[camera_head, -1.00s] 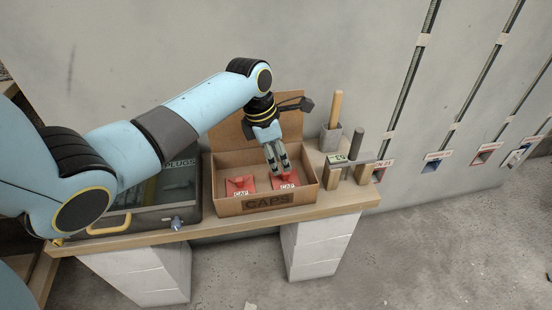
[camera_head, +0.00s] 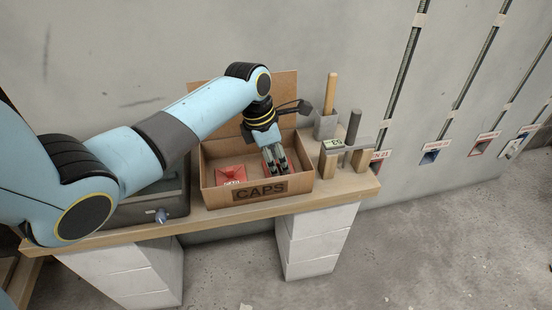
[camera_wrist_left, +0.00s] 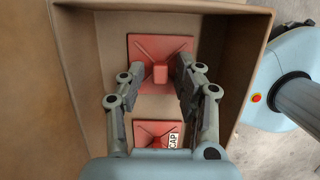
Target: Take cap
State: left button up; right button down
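A cardboard box marked CAPS (camera_head: 222,194) stands on the bench and holds two red square caps with raised knobs. One cap (camera_head: 231,174) lies at the left of the box in the head view. My left gripper (camera_head: 274,165) reaches down into the right part of the box. In the left wrist view, the open gripper (camera_wrist_left: 161,68) has one finger on each side of a red cap's knob (camera_wrist_left: 160,74), with gaps visible. A second cap (camera_wrist_left: 150,130) with a CAP label lies closer to the wrist, partly hidden. My right gripper is out of view.
A grey holder (camera_head: 325,126) with a wooden handle and a stand (camera_head: 336,146) with a grey peg are right of the box. A dark case (camera_head: 180,196) is left of it. The box walls surround the gripper closely.

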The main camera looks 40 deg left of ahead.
pick_arm(q)
grip_shut()
jog(key=shift+r+p, duration=0.9)
jog(key=shift+p, duration=0.4)
dwell(0.5)
jog(key=shift+p, duration=0.6)
